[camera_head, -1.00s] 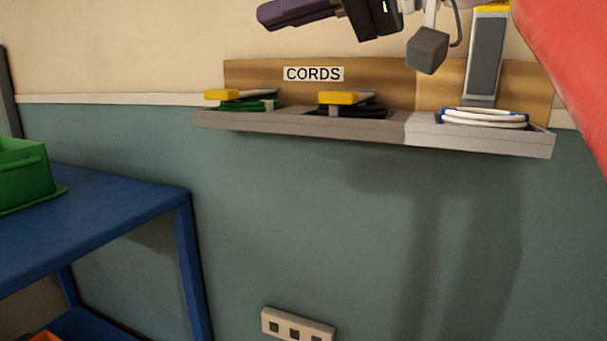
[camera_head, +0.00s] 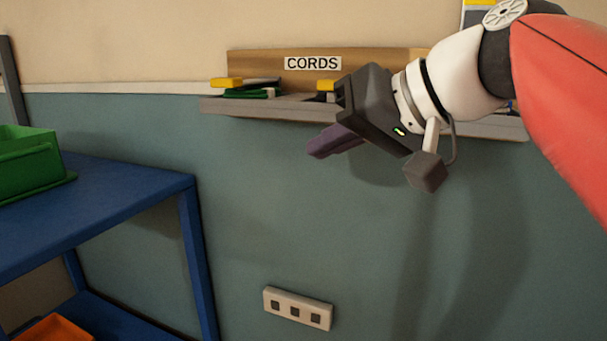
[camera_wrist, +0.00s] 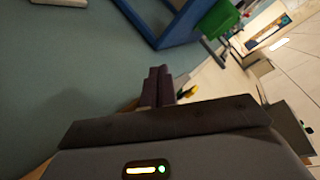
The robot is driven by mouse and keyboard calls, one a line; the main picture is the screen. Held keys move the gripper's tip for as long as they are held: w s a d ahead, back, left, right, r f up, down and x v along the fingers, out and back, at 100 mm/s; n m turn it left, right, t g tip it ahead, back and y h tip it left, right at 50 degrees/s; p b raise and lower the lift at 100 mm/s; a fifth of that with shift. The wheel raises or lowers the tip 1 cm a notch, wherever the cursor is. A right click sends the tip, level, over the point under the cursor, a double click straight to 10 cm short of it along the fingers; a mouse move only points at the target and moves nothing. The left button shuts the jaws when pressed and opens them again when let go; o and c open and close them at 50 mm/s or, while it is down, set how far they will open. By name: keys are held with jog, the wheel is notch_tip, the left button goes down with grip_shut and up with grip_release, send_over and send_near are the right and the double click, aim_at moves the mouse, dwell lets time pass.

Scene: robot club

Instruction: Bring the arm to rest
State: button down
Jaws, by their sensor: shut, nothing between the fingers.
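My gripper (camera_head: 332,143) is in the head view, in front of the wall and just below the cord shelf. Its dark purple fingers point left and a little down. They are together with nothing between them, and they touch nothing that I can see. The closed fingers also show in the wrist view (camera_wrist: 158,86). My red and white arm comes in from the right and hides the middle and right part of the shelf.
A grey shelf (camera_head: 255,107) under the "CORDS" sign (camera_head: 313,63) holds a green cord (camera_head: 247,93). A blue table (camera_head: 90,205) with a green bin (camera_head: 25,163) stands left. A socket strip (camera_head: 297,308) is low on the wall. The wall between table and arm is clear.

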jog(key=s+d+f+m+h, duration=0.1)
jog(key=s+d+f+h, duration=0.2)
jog(key=f, duration=0.8)
jog(key=s+d+f+m+g+h, duration=0.1)
jog(key=s+d+f+h, duration=0.2)
jog(key=f, duration=0.7)
jog(key=s+d+f+m+h, duration=0.2)
jog(key=d+f, duration=0.4)
jog(key=f, duration=0.5)
jog(key=shift+s+d+f+g+h, duration=0.15)
jog(key=shift+s+f+g+h, duration=0.15)
jog(key=shift+s+h, duration=0.55)
